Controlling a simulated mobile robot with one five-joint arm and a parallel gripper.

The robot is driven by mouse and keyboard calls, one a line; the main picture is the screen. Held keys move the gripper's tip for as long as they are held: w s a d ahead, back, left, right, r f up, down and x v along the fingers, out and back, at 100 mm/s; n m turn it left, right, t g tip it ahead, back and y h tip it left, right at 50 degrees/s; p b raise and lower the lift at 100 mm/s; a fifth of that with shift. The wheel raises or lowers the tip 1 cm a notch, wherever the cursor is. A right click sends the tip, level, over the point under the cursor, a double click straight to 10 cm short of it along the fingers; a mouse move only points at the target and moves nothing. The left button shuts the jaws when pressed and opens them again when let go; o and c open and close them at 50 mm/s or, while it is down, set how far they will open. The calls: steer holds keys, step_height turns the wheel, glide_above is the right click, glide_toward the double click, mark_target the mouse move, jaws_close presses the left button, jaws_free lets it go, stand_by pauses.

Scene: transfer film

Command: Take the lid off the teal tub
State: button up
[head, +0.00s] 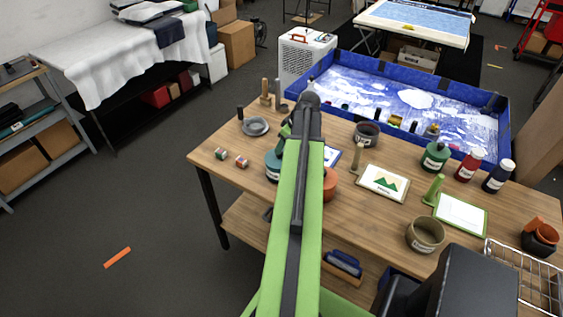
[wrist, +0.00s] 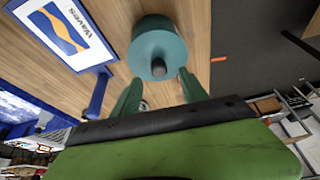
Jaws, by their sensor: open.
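The teal tub (wrist: 157,24) stands on the wooden table with its lid (wrist: 155,48) on, and a small dark knob (wrist: 158,70) sits on the lid. In the head view the tub (head: 272,165) is partly hidden behind my arm. My gripper (wrist: 159,90) is open and empty in the wrist view. Its two green fingers point towards the tub, one to each side of the knob in the picture, apart from it. In the head view my arm hides most of the gripper.
A blue-framed "Waves" card (wrist: 65,32) with a blue handle lies left of the tub in the wrist view. In the head view an orange pot (head: 330,184) is close right of my arm, and small striped pieces (head: 241,161) lie left.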

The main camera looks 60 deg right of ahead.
steer(key=b+x, duration=0.5)
steer(key=shift+d+f, duration=0.1)
steer(key=shift+f, duration=0.1)
steer(key=shift+r, duration=0.2)
jaws_close()
